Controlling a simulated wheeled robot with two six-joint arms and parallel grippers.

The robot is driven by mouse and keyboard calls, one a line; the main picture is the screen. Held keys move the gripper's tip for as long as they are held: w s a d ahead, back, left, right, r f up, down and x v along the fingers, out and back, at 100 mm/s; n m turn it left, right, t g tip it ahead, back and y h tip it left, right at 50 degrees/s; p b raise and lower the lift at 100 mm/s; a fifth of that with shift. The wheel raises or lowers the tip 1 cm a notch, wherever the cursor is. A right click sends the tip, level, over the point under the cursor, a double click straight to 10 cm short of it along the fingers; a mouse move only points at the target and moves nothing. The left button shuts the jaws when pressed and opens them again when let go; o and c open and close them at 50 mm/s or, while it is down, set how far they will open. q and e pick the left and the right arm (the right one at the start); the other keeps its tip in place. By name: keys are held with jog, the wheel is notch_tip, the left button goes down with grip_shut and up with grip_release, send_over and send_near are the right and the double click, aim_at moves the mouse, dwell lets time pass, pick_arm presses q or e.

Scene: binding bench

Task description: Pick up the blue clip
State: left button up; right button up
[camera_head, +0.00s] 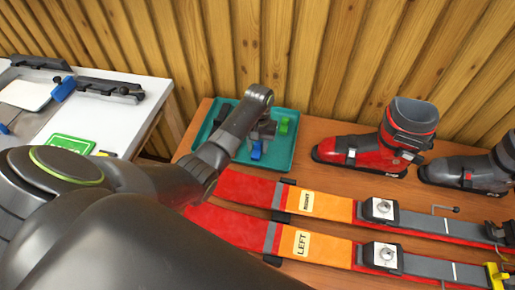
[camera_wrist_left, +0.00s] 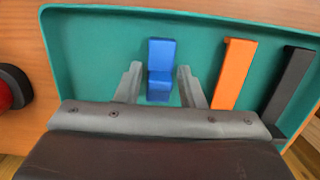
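The blue clip (camera_head: 257,149) lies in the teal tray (camera_head: 287,160) on the wooden bench. In the left wrist view the blue clip (camera_wrist_left: 160,72) sits between the two grey fingers of my left gripper (camera_wrist_left: 159,76), with a gap showing on each side. My left gripper (camera_head: 262,133) is open and over the tray. In the left wrist view an orange clip (camera_wrist_left: 233,75) and a dark clip (camera_wrist_left: 289,90) lie to the right of the blue one. A green clip (camera_head: 284,126) shows in the head view. My right gripper is out of view.
Two red-and-orange skis (camera_head: 325,206) lie in front of the tray. A red boot (camera_head: 350,149) and a grey boot (camera_head: 468,172) stand to its right. A wooden slat wall (camera_head: 310,60) rises behind. A white table (camera_head: 122,118) stands at the left.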

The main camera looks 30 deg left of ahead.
aim_at(258, 144)
pick_arm(q)
jog(key=c, duration=0.7)
notch_tip(258, 144, up, 9)
jog(key=shift+r+p, duration=0.1)
jog(key=shift+p, duration=0.75)
jog(key=shift+r, duration=0.45)
jog(key=shift+r+p, duration=0.1)
jog(key=shift+p, duration=0.25)
